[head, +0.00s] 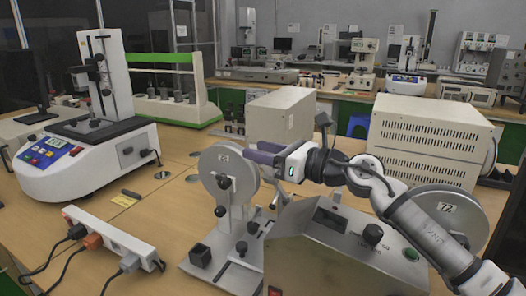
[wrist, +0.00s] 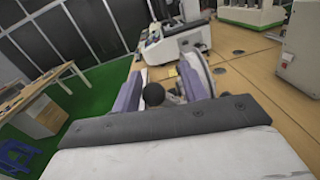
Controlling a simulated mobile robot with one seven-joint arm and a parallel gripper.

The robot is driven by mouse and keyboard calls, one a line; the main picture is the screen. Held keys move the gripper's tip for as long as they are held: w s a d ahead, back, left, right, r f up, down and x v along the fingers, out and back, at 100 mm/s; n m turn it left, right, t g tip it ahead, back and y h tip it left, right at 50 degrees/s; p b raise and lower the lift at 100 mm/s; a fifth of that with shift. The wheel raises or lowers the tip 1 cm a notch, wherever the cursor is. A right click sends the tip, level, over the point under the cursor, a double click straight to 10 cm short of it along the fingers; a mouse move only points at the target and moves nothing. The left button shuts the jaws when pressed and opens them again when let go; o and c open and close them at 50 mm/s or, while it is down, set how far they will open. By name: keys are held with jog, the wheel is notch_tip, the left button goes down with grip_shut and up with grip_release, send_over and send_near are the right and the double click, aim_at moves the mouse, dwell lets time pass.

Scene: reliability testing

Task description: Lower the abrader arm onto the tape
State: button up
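The abrader is a grey control box (head: 335,248) with a dial and green button, between two large wheels. The left wheel (head: 222,168) bears a label and black knobs; the right wheel (head: 450,212) is partly behind my arm. My gripper (head: 262,153), with purple fingers, is beside the upper right of the left wheel. In the wrist view my gripper (wrist: 160,88) is open, with a round black knob (wrist: 153,94) between its fingers and visible gaps around it. The wheel's edge (wrist: 197,72) shows by the right finger. I cannot clearly make out the abrader arm or the tape.
A white power strip (head: 110,238) with plugs lies at front left. A white tester (head: 85,150) stands behind it. A beige box (head: 282,115) and a vented cabinet (head: 425,138) stand behind my arm. The wooden table (head: 165,195) has some free room left of the wheel.

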jog(key=b+v, duration=0.2)
jog(key=v, duration=1.1)
jog(key=shift+s+d+f+b, duration=0.1)
jog(key=shift+s+d+b, duration=0.15)
jog(key=shift+d+b, duration=0.15)
jog(key=shift+s, duration=0.1)
